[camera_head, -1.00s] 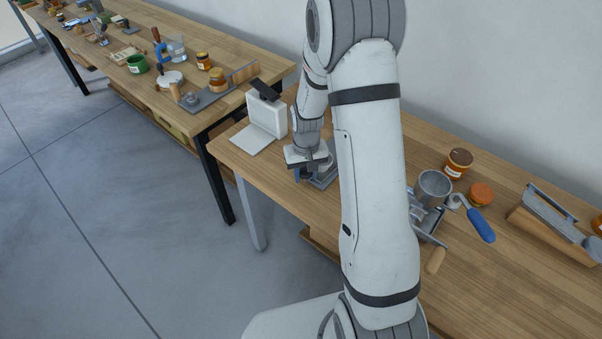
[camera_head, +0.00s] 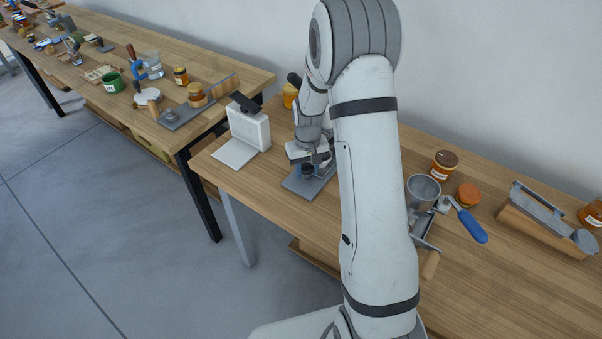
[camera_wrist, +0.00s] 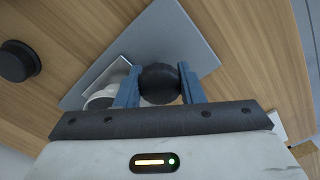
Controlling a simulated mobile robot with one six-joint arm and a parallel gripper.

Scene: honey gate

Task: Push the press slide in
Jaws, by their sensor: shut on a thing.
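The grey metal base plate (camera_head: 298,188) of the press lies on the near bench, left of my arm. It also shows in the wrist view (camera_wrist: 190,30). My gripper (camera_head: 307,164) is low over this plate. In the wrist view my gripper (camera_wrist: 160,90) has its two blue fingers shut on a round black knob (camera_wrist: 160,80), one finger on each side. The knob shows dark below my gripper in the head view (camera_head: 307,171). A pale rounded part (camera_wrist: 102,98) stands beside the left finger. The rest of the slide under the knob is hidden.
A white upright device (camera_head: 249,130) stands left of the plate. A grey cup-topped grinder (camera_head: 423,190) and jars (camera_head: 444,164) stand right of my arm. A black round object (camera_wrist: 16,62) is at the wrist view's left. Bare wood lies in front of the plate.

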